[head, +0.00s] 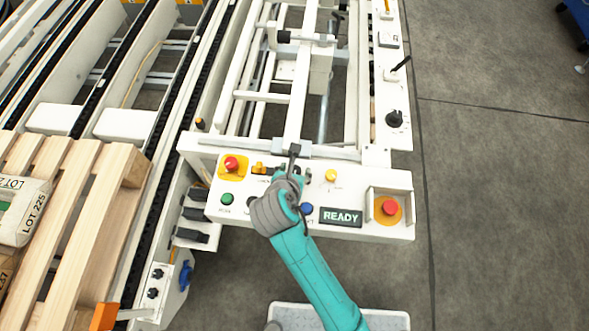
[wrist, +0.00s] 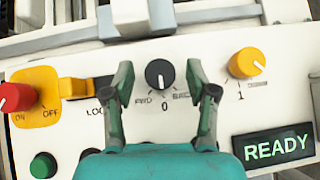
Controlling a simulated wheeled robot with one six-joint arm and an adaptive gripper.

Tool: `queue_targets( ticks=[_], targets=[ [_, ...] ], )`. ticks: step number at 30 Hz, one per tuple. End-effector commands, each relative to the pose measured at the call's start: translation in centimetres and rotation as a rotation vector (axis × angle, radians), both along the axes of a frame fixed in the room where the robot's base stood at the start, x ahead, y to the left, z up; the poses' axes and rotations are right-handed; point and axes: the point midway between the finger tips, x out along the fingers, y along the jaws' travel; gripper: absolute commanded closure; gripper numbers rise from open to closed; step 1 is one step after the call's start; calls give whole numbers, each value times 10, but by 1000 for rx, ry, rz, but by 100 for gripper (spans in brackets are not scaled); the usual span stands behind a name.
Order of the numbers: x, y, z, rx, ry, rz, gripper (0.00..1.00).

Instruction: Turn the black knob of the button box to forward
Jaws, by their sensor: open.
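The black knob (wrist: 160,74) sits on the white button box (head: 353,228), with FWD marked at its lower left, 0 below and a reverse label at its lower right. Its white pointer line is upright, in line with the 0. My gripper (wrist: 160,84) is open, with one finger on each side of the knob and a visible gap on both sides. In the head view my gripper (head: 293,160) and wrist cover the knob.
A pallet (head: 75,185) with sacks stands left.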

Motion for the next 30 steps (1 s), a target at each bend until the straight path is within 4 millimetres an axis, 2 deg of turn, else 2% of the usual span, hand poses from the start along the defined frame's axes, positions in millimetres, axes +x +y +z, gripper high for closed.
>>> queue_targets(
  ticks=[5,6,12,13,23,30],
  targets=[
    [0,0,0,0,0,0,43],
    [0,0,0,0,0,0,45],
    [0,0,0,0,0,0,95],
    [0,0,0,0,0,0,100],
    [0,1,0,1,0,-34,100],
    [1,3,0,-1,0,-166,100]
  ],
)
